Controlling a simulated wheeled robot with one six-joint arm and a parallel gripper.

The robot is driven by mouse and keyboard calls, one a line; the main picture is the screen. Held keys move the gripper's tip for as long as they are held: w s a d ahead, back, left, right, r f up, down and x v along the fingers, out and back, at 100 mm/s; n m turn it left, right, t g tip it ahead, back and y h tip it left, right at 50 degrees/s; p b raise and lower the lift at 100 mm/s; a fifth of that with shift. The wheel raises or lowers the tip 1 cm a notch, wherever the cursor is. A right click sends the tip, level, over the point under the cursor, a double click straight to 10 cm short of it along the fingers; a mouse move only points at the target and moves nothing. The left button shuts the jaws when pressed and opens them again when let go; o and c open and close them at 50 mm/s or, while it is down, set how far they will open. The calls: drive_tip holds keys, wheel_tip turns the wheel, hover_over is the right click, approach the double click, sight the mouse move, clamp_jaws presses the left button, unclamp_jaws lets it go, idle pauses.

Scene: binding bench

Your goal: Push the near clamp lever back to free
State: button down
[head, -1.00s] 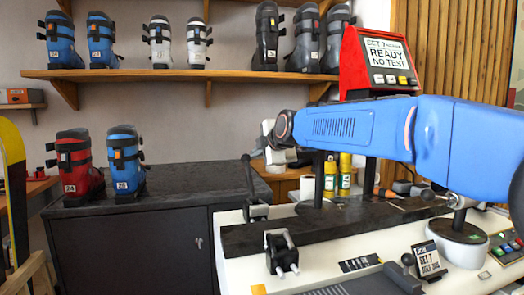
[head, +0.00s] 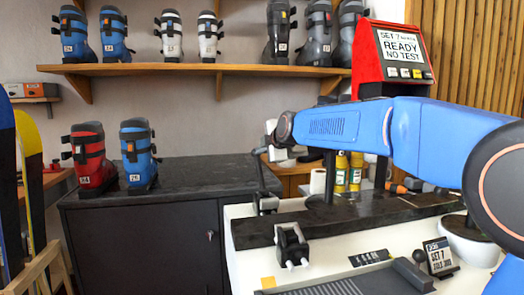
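A small black clamp (head: 265,203) stands at the left end of the dark bench rail, with a thin dark lever (head: 261,172) rising from it, nearly upright and leaning slightly left. A second black clamp-like block (head: 291,245) with two pale pins sits closer to me on the white bench top; no raised lever shows on it. My blue arm reaches in from the right. My gripper (head: 279,152) is beside the top of the upright lever, partly hidden by my wrist. I cannot tell whether it touches the lever, or whether its fingers are open.
The dark rail (head: 345,221) runs along the white bench (head: 240,268). Yellow-labelled bottles (head: 348,172) and a red display (head: 397,52) stand behind. Right front are a small sign (head: 439,257) and a grey ridged plate (head: 350,284). A black cabinet (head: 140,245) with boots is left.

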drive_tip(key=shift+w+a+f+g, duration=0.2)
drive_tip(key=shift+w+f+g, duration=0.15)
drive_tip(key=shift+w, duration=0.25)
drive_tip(key=shift+w+f+g+h, duration=0.2)
drive_tip(key=shift+w+g+h, duration=0.15)
drive_tip(key=shift+g, duration=0.3)
drive_tip(key=shift+s, duration=0.1)
